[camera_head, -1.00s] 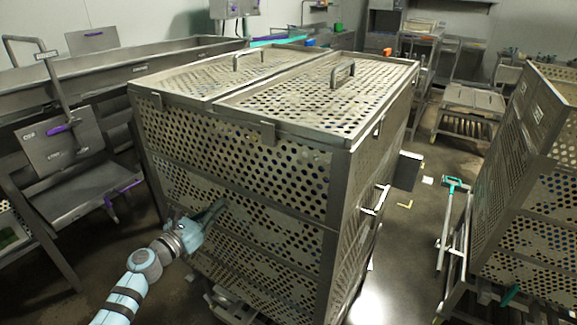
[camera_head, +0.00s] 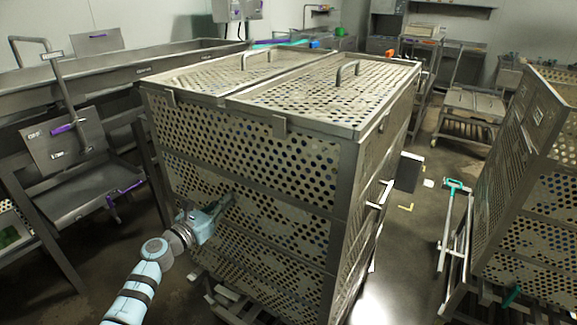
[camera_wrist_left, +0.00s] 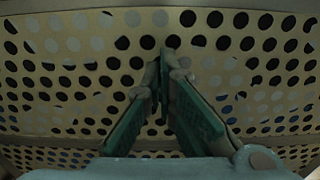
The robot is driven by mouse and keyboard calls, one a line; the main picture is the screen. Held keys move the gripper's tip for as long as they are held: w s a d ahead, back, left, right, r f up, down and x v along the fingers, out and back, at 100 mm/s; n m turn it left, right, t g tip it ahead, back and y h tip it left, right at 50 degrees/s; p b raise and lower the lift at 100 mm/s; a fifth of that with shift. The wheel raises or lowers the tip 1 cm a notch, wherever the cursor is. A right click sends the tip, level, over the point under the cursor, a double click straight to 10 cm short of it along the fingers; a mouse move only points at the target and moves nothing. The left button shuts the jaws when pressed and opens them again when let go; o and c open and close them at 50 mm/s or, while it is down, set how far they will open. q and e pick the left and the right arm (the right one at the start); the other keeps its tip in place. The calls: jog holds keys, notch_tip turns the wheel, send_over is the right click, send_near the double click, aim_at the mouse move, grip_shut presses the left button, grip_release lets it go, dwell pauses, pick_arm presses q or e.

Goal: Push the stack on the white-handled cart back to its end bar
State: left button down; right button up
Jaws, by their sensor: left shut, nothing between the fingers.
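The stack (camera_head: 262,190) is a tall block of perforated, beige-grey metal baskets with two handled lids on top. It stands in the middle of the head view on a low metal cart (camera_head: 232,305), mostly hidden beneath it. A white handle (camera_head: 379,194) shows at its right side. My left gripper (camera_head: 228,201) is shut and empty, its fingertips at the perforated near face of the stack. In the left wrist view the closed green-padded fingers (camera_wrist_left: 166,58) point at the perforated wall (camera_wrist_left: 70,60). Whether they touch it is hard to tell. The end bar cannot be made out. My right gripper is not in view.
Another perforated stack (camera_head: 530,190) stands at the right, with a green-handled tool (camera_head: 449,215) beside it. A long metal trough (camera_head: 120,75) and tilted metal panels (camera_head: 62,145) are at the left. Open floor (camera_head: 410,225) lies between the two stacks.

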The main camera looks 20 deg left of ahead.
pick_arm(q)
jog(key=v, duration=0.6)
jog(key=shift+s+b, duration=0.35)
jog(key=shift+b, duration=0.1)
